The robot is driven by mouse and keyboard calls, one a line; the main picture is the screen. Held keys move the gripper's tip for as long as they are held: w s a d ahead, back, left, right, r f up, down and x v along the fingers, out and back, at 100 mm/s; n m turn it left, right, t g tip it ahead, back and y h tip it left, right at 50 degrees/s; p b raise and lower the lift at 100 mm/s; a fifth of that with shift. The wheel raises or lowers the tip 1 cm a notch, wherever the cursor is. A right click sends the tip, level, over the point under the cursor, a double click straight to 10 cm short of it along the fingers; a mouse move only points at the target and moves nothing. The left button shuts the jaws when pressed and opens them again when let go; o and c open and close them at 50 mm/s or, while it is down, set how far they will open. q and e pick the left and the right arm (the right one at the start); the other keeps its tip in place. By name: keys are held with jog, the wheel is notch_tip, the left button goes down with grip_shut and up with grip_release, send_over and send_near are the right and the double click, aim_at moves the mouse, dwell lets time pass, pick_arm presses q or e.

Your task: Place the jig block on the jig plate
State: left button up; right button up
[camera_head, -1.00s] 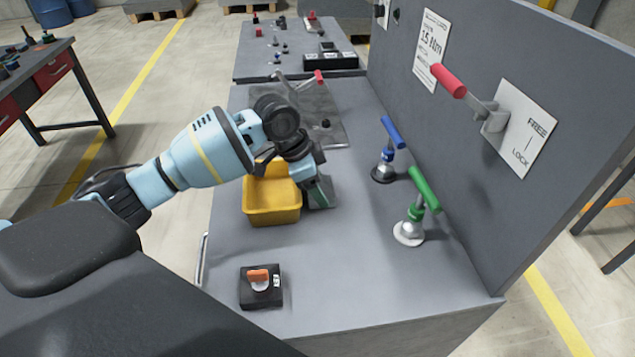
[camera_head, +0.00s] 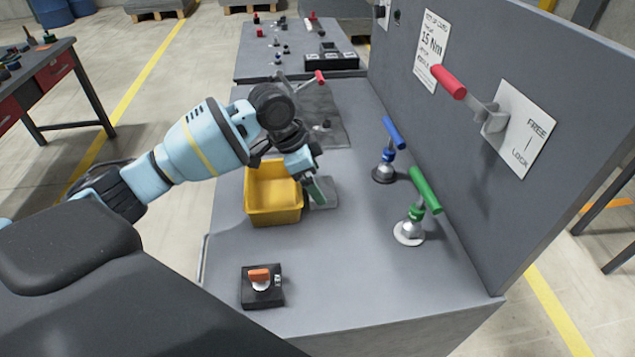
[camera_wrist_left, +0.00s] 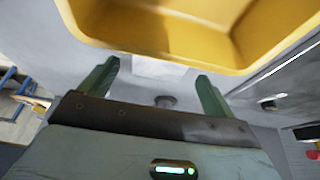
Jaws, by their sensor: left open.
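The jig block, a plain grey block (camera_head: 328,196), sits on the bench against the right side of the yellow bin. My left gripper (camera_head: 318,190) is right at it, with its green fingers partly covering it. In the left wrist view the left gripper (camera_wrist_left: 155,72) is open, and a pale face, apparently the jig block (camera_wrist_left: 160,68), shows between and beyond the fingertips. I cannot tell whether they touch. The jig plate (camera_head: 333,138) is a dark grey plate farther back, partly hidden by my arm. My right gripper is not in view.
The yellow bin (camera_head: 274,217) stands close left of the gripper. Blue-handled (camera_head: 384,172) and green-handled (camera_head: 409,232) clamps stand to the right, before an upright panel (camera_head: 460,150). A black box with an orange knob (camera_head: 262,292) sits in front. The front middle bench is clear.

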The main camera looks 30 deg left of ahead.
pick_arm(q)
jog(key=v, duration=0.9)
jog(key=shift+r+p, duration=0.3)
jog(key=shift+r, duration=0.05)
jog(key=shift+c, duration=0.2)
